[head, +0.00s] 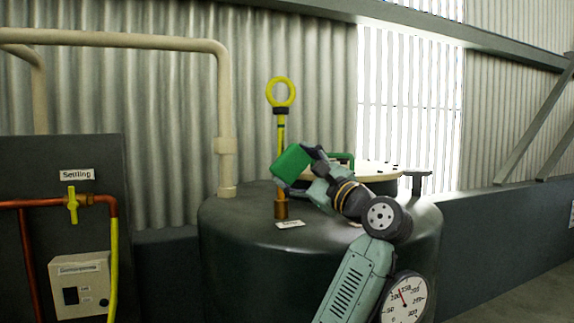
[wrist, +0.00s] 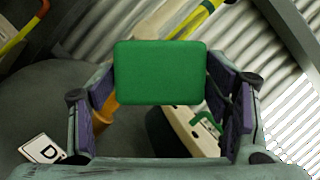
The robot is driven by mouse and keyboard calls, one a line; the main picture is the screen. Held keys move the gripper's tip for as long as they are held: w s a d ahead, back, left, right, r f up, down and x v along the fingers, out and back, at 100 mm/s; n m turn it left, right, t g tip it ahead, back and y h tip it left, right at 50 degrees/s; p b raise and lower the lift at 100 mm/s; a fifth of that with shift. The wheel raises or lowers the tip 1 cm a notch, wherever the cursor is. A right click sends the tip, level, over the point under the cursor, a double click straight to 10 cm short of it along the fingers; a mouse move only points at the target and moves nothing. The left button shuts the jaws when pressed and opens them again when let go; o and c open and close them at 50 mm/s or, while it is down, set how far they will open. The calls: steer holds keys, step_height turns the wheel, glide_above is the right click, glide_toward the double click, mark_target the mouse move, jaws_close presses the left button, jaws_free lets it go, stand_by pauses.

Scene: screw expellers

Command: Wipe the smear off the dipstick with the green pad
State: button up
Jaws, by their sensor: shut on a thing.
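The dipstick (head: 281,133) stands upright from a brass socket (head: 281,209) on top of the dark tank, with a yellow ring handle (head: 280,92) above. A dark band shows on the shaft below its collar; I cannot tell if it is the smear. My gripper (head: 299,170) is shut on the green pad (head: 291,162). The pad overlaps the shaft's middle in the head view and hides it; I cannot tell whether they touch. In the wrist view, the pad (wrist: 160,72) fills the space between the fingers, and the yellow shaft (wrist: 196,20) runs behind it.
The dark tank (head: 240,225) has a pale lid (head: 375,172) with a green handle right of my gripper. A label (head: 290,224) lies by the socket. A beige pipe (head: 224,120) rises at the left. A round gauge (head: 404,298) is at the lower right.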

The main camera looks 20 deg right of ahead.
mark_target(297, 146)
steer(key=shift+d, duration=0.35)
steer(key=shift+w+r, duration=0.1)
steer(key=shift+r, duration=1)
steer(key=shift+a+r, duration=1.2)
steer(key=shift+a, duration=1)
steer(key=shift+d+f, duration=0.1)
steer(key=shift+d, duration=2.1)
steer(key=s+b, duration=0.2)
steer(key=s, duration=0.4)
steer(key=shift+s+d, duration=0.1)
steer(key=shift+s, duration=0.1)
